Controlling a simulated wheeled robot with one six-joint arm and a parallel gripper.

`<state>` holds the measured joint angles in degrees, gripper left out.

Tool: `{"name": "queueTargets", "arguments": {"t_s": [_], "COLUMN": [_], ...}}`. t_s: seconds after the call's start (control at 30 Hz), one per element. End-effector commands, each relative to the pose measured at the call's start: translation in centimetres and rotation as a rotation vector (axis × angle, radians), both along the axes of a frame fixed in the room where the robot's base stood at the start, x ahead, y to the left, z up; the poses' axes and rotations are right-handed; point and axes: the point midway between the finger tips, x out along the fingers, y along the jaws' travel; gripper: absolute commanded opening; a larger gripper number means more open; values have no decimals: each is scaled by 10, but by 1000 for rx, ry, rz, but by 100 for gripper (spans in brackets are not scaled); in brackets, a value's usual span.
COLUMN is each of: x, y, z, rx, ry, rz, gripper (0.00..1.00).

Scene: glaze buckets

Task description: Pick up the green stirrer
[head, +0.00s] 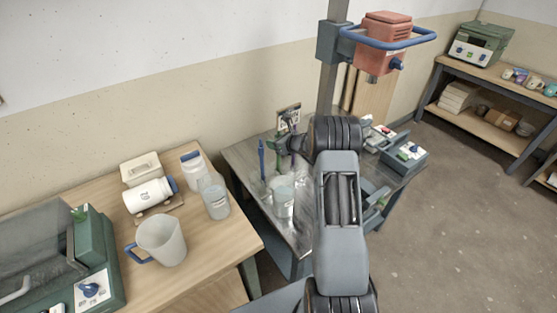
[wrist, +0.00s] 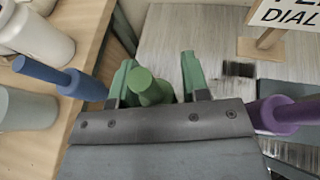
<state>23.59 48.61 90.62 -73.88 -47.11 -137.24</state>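The green stirrer (wrist: 148,86) stands between the two green fingers of my gripper (wrist: 157,80) in the wrist view. The fingers are apart, with a gap on the right of the stirrer; its left side looks close to the left finger. A blue stirrer (wrist: 55,76) is to the left of my gripper and a purple stirrer (wrist: 285,115) to the right. In the head view, my gripper (head: 282,146) is over the metal table, right of the blue stirrer (head: 262,158). The green stirrer is hard to tell from my green fingers there.
A pale bucket (head: 284,199) stands on the metal table (head: 240,157) below my gripper. A sign (wrist: 285,14) stands beyond my gripper.

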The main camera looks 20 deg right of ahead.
Motion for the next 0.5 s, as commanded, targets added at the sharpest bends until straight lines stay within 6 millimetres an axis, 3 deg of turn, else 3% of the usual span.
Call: {"name": "queueTargets", "arguments": {"t_s": [0.4, 0.5], "x": [0, 0], "y": [0, 0], "z": [0, 1], "rx": [0, 0], "ry": [0, -1], "rz": [0, 0], "gripper": [3, 3]}}
